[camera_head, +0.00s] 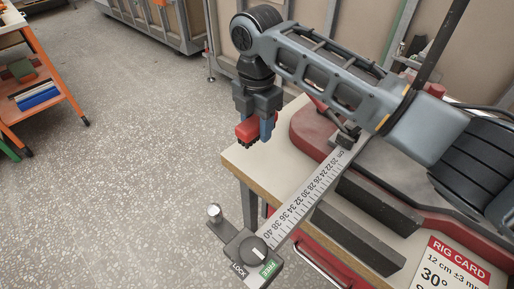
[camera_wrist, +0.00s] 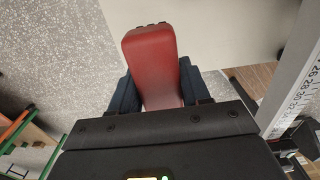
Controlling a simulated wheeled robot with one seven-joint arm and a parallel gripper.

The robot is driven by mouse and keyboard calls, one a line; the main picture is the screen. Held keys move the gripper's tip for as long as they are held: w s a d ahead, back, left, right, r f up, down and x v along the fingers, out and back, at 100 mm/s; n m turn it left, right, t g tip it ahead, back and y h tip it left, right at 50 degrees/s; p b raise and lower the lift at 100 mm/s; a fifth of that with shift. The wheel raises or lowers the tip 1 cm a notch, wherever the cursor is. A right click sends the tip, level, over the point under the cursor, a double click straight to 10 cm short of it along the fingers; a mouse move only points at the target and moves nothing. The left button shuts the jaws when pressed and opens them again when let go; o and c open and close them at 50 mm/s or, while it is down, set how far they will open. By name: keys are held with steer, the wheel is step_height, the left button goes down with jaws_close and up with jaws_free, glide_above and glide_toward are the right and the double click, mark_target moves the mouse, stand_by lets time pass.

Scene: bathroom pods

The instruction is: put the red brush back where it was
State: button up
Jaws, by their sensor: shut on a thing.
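The red brush (camera_head: 247,129) is a red block with dark bristles along its underside. My gripper (camera_head: 257,128) is shut on it and holds it near the table's left corner, apparently above the surface. In the wrist view the brush's red back (camera_wrist: 152,60) sticks out between the two dark blue fingers of my gripper (camera_wrist: 157,90). A little of its dark bristles shows at the far end. The place where the brush was before cannot be told from these views.
The table (camera_head: 241,160) has a wooden edge. A ruler (camera_head: 300,200) crosses it, ending at a lock/free dial (camera_head: 254,251). A red rig card (camera_head: 451,264) is at lower right. An orange cart (camera_head: 57,75) holds blue and green items. Open floor (camera_head: 130,180) lies left.

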mark_target(257, 119)
steer(key=shift+f, duration=3.2)
steer(key=shift+f, duration=0.15)
steer(key=o, duration=1.3)
step_height(257, 119, up, 12)
steer(key=shift+r, duration=0.2)
